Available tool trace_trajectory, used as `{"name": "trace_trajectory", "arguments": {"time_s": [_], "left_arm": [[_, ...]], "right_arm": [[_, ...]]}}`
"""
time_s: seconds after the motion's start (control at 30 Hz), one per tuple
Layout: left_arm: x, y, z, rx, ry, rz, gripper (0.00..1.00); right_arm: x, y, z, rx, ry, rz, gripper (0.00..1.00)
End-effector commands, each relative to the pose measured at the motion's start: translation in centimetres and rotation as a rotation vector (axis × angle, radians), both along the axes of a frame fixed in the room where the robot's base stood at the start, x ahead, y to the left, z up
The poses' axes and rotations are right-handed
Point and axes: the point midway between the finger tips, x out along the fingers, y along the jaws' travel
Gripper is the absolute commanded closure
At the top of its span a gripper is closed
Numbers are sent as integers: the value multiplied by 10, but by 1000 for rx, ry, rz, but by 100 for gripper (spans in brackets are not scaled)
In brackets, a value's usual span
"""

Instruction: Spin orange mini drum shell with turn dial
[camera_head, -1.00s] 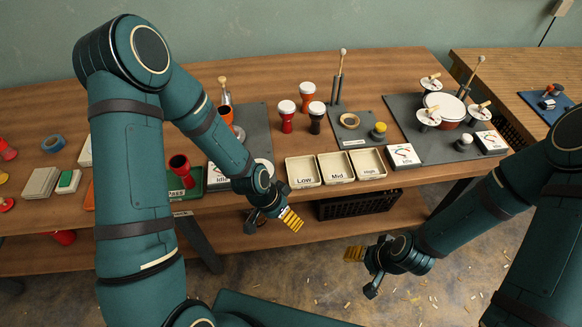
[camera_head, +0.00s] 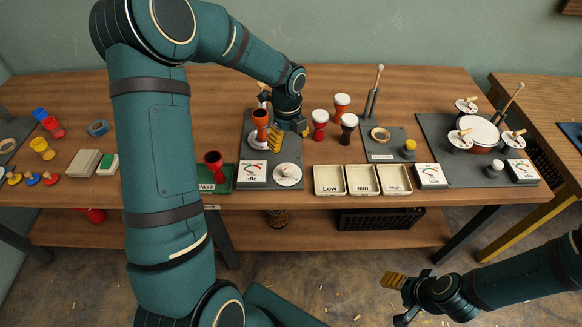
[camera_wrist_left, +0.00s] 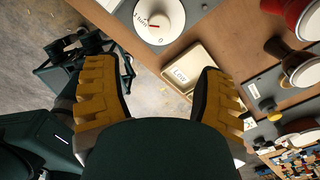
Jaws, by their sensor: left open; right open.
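The orange mini drum shell (camera_head: 261,119) stands upright on a small pale disc (camera_head: 257,142) on the dark station board. The white turn dial (camera_head: 287,174) is at the front right of that board. The shell is not visible in the wrist view. My right gripper (camera_head: 397,290) is open, in front of the table.
An "Idle" display (camera_head: 252,174) sits left of the dial. Trays marked Low (camera_head: 329,181), Mid (camera_head: 363,181) and High (camera_head: 395,181) are to the right. Several finished goblet drums (camera_head: 320,123) stand behind them.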

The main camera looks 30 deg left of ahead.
Motion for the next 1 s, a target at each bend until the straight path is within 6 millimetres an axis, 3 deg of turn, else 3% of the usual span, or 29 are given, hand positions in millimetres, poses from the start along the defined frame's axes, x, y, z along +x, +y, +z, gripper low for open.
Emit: {"name": "trace_trajectory", "arguments": {"time_s": [0.17, 0.7, 1.0], "left_arm": [[1, 8, 0, 17, 7, -42, 30], [0, 6, -98, 15, 8, -39, 30], [1, 7, -129, 15, 5, -39, 30]], "right_arm": [[0, 0, -1, 0, 0, 0, 41], [-5, 1, -17, 3, 12, 9, 41], [-7, 1, -21, 3, 15, 12, 41]]}}
